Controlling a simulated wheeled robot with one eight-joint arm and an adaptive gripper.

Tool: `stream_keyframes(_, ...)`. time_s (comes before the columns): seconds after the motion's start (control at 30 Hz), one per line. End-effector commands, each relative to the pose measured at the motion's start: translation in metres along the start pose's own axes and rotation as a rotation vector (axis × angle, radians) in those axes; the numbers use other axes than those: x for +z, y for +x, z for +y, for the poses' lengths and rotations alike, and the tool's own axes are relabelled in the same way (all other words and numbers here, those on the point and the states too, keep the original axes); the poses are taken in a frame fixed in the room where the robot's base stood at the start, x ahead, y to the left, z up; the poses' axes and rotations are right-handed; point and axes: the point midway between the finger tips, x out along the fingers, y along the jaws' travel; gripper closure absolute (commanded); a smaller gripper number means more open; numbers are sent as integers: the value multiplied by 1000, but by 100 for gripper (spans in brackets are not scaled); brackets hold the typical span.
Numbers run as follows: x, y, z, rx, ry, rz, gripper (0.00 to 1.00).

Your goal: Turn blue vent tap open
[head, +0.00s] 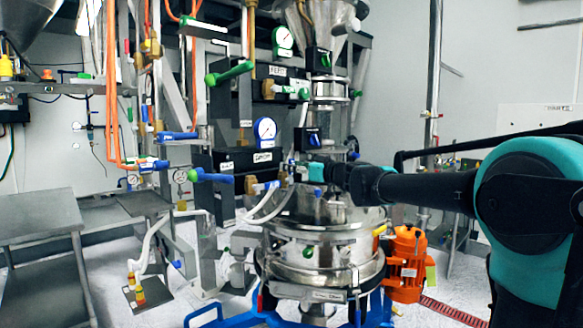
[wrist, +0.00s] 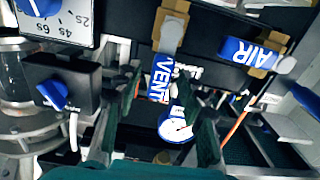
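The vent tap (wrist: 160,80) has a blue handle lettered VENT and a brass body above it in the wrist view. The handle hangs down in that picture, in line with the body. My gripper (wrist: 159,95) is open, with its two dark green fingers apart on either side of the VENT handle. I see no clear contact between finger and handle. In the head view my gripper (head: 303,172) is at the front of the machine, and I cannot clearly pick out the vent tap there.
A similar blue AIR tap (wrist: 250,52) is right of the vent tap. A blue knob (wrist: 53,94) on a black box is at left. A dial gauge (wrist: 177,125) shows beyond the fingers. An orange motor (head: 408,265) stands below my arm; a steel table (head: 42,215) is at left.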

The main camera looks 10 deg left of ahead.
Motion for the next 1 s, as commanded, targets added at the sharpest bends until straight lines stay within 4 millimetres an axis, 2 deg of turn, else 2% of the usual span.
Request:
stream_keyframes(0.3, 0, -63, 1, 5, 0, 0, 60)
stream_keyframes(0.5, 0, -96, 1, 4, 0, 0, 60)
stream_keyframes(0.7, 0, -110, 0, 2, -1, 0, 60)
stream_keyframes(1.0, 1, -111, 0, 1, -1, 0, 60)
